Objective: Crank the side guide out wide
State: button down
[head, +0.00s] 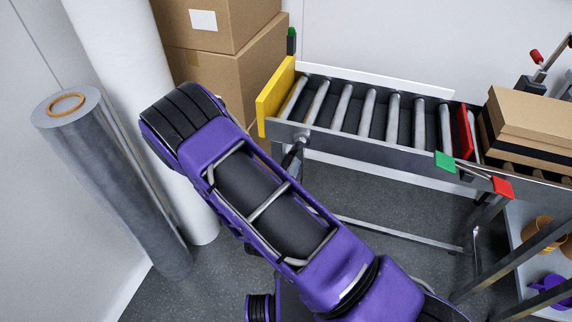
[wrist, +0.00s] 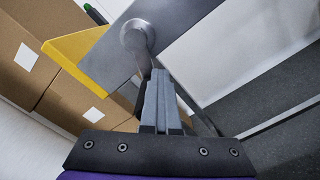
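The conveyor (head: 285,128) has a grey side panel and a yellow end plate (head: 276,95). A long white rail (head: 375,78) runs along its far side; it may be the side guide. The crank's round silver hub (head: 302,137) sits on the near panel. In the wrist view the hub (wrist: 137,35) carries a short arm (wrist: 146,64) pointing down. My gripper (wrist: 158,74) has its grey fingertips close together at the lower end of that arm. A dark piece, perhaps the handle, shows left of the fingers. I cannot tell whether they hold anything.
Cardboard boxes (head: 225,70) stand left of the conveyor. A grey roll (head: 110,180) and a white roll (head: 130,80) lean at the left. A green tab (head: 445,162) and a red tab (head: 502,187) mark the near edge. A brown carton (head: 530,118) lies at the right.

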jog(key=shift+s+d+f, duration=0.2)
jog(key=shift+d+f, duration=0.1)
jog(key=shift+f, duration=0.1)
jog(key=shift+d, duration=0.1)
jog(key=shift+s+d+f, duration=0.2)
jog(key=shift+s+d, duration=0.1)
jog(key=shift+d, duration=0.35)
jog(key=shift+s+d+f, duration=0.15)
jog(key=shift+s+d, duration=0.1)
jog(key=shift+d, duration=0.4)
jog(key=d, duration=0.2)
jog(key=s, duration=0.1)
jog(key=shift+d+f, duration=0.4)
jog(key=c, duration=1.6)
grip_release()
jog(key=shift+c, duration=2.4)
grip_release()
